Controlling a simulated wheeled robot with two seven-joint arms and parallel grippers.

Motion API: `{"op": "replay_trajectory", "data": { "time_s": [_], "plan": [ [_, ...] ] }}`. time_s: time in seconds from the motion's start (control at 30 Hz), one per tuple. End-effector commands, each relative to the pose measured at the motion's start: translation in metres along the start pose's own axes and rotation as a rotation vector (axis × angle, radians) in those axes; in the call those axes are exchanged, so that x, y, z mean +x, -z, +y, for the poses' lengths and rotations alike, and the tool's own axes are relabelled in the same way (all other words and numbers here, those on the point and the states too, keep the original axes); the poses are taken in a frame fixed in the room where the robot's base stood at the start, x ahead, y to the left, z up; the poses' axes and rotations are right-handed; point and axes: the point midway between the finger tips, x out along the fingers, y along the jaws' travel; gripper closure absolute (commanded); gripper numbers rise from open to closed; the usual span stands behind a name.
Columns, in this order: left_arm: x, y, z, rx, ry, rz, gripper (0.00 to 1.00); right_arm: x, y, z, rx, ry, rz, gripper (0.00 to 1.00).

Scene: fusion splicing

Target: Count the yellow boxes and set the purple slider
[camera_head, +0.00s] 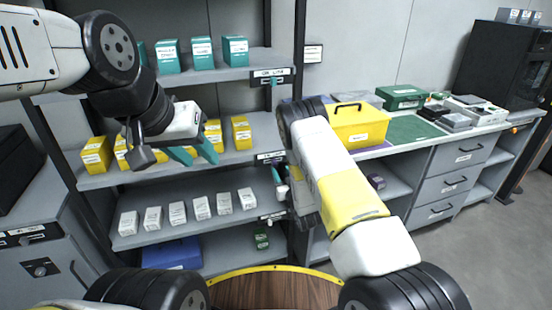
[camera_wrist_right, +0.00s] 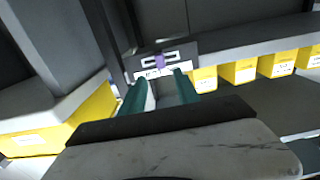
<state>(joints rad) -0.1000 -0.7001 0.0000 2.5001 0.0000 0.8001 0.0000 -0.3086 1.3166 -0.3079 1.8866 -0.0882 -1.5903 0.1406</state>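Several yellow boxes stand in a row on the middle shelf, such as the left-end box (camera_head: 96,156) and the right-end box (camera_head: 241,133). My left gripper (camera_head: 195,153) is in front of this row, fingers apart and empty, and its arm hides part of the row. The purple slider (camera_wrist_right: 158,61) sits on a label plate (camera_wrist_right: 182,54) at the shelf's end. My right gripper (camera_wrist_right: 158,91) is open with the plate and slider beyond its fingertips, not touching as far as I can tell. In the head view my right arm mostly hides it.
Teal boxes (camera_head: 202,53) fill the upper shelf and white boxes (camera_head: 201,208) the lower one. A shelf post stands beside the plates. A yellow toolbox (camera_head: 357,125) sits on the workbench at right; it is close on the left in the wrist view.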

Motion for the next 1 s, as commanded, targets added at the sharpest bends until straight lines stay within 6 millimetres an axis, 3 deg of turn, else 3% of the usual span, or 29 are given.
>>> {"op": "replay_trajectory", "data": {
  "time_s": [0.17,0.4,0.6,0.93,1.0],
  "plan": [
    [0.0,0.0,0.0,0.0,0.0,0.0,0.62,0.012,-0.002,-0.003,-0.002,0.007,0.012,0.62],
    [0.0,0.0,0.0,0.0,0.0,0.0,0.62,0.051,-0.002,-0.003,-0.002,0.008,0.01,0.62],
    [0.0,0.0,0.0,0.0,0.0,0.0,0.62,0.072,-0.002,-0.002,-0.001,0.006,0.008,0.62],
    [0.0,0.0,0.0,0.0,0.0,0.0,0.62,0.076,-0.002,-0.002,0.0,0.005,0.007,0.62],
    [0.0,0.0,0.0,0.0,0.0,0.0,0.62,0.076,-0.002,-0.002,0.0,0.005,0.007,0.76]
  ]
}}
